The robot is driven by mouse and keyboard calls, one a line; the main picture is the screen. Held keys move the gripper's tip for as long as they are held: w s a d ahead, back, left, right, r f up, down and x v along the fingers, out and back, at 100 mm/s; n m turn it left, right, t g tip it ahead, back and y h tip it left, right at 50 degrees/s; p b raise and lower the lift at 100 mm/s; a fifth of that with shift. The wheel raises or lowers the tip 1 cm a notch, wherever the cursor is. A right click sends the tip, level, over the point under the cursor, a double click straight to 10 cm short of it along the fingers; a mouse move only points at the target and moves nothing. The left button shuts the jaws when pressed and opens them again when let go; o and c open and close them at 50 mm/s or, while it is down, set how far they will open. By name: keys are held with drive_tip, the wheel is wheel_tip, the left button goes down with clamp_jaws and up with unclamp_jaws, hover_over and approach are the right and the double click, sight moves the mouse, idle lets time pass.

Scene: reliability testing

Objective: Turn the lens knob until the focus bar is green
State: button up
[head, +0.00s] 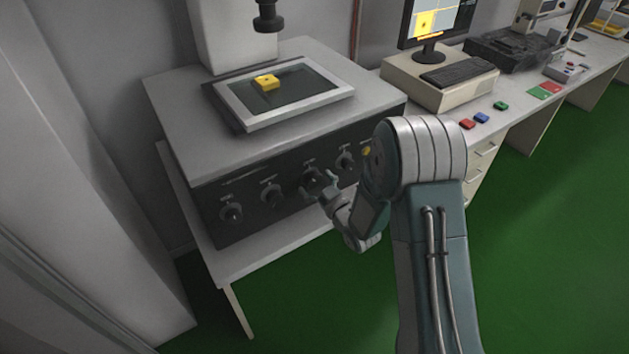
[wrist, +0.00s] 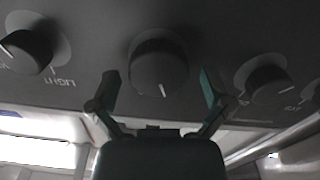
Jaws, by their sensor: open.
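A grey microscope-like machine has a dark front panel (head: 250,215) with a row of round knobs. My gripper (head: 319,186) is at the panel by the middle knob (head: 312,174). In the wrist view this dark knob (wrist: 160,70), with a white pointer mark, lies between the two spread green fingers of my gripper (wrist: 159,88). A gap shows on each side of the knob, so the fingers do not appear to touch it. The knob's label cannot be read. The monitor (head: 436,24) shows a yellow image with an orange bar (head: 428,38) below it.
Neighbouring knobs stand left (wrist: 28,50) and right (wrist: 268,82) of the fingers in the wrist view. A yellow part (head: 266,82) sits on the machine's framed stage (head: 330,95). Green floor is clear.

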drive_tip(key=shift+w+a, duration=0.1)
drive_tip(key=shift+w, duration=0.05)
drive_tip(key=c, duration=1.1)
drive_tip(key=shift+m, duration=1.2)
drive_tip(key=o, duration=1.1)
